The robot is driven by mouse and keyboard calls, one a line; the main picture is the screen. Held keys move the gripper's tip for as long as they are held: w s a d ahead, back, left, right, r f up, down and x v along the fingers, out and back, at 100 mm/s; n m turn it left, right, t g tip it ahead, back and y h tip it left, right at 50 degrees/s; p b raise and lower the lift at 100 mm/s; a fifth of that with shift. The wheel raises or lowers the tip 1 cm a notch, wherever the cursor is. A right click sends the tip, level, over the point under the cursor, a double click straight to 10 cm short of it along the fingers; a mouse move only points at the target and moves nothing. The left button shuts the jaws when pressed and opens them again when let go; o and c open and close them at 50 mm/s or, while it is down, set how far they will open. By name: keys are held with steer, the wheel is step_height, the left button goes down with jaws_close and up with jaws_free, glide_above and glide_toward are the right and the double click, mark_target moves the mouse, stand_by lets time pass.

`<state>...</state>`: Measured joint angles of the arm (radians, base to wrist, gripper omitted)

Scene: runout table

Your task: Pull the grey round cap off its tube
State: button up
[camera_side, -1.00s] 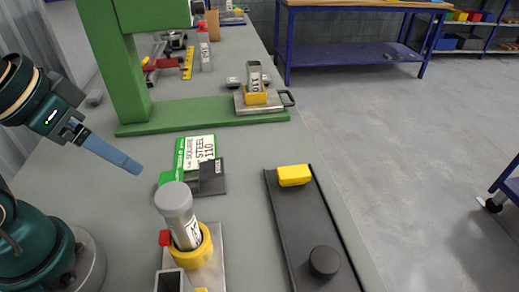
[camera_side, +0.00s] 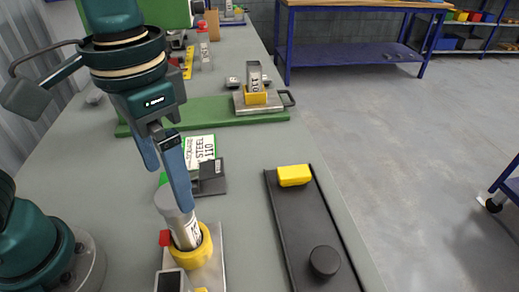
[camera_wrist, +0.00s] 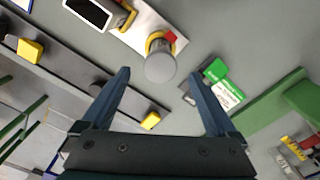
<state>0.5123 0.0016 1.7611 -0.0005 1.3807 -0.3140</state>
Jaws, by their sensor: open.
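The grey round cap (camera_side: 169,198) sits on top of its tube (camera_side: 187,234), which stands slightly tilted in a yellow collar (camera_side: 204,248) on a metal plate. In the wrist view the cap (camera_wrist: 160,68) shows as a grey disc, ahead of and between the two fingers. My gripper (camera_side: 173,190) is open, pointing down close to the cap in the side view, with one finger overlapping the cap in the picture. In the wrist view my gripper (camera_wrist: 160,78) has its fingers wide apart with nothing between the tips. I cannot tell whether a finger touches the cap.
A dark tray (camera_side: 305,228) at the right holds a yellow block (camera_side: 293,175) and a black round piece (camera_side: 325,261). A green and white sign (camera_side: 200,152) stands behind the tube. A green frame base (camera_side: 210,112) lies farther back.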

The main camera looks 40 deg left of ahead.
mark_target(172, 194)
steer(key=shift+f, duration=1.65)
jaws_close()
steer(key=shift+r, duration=2.5)
stand_by(1.5)
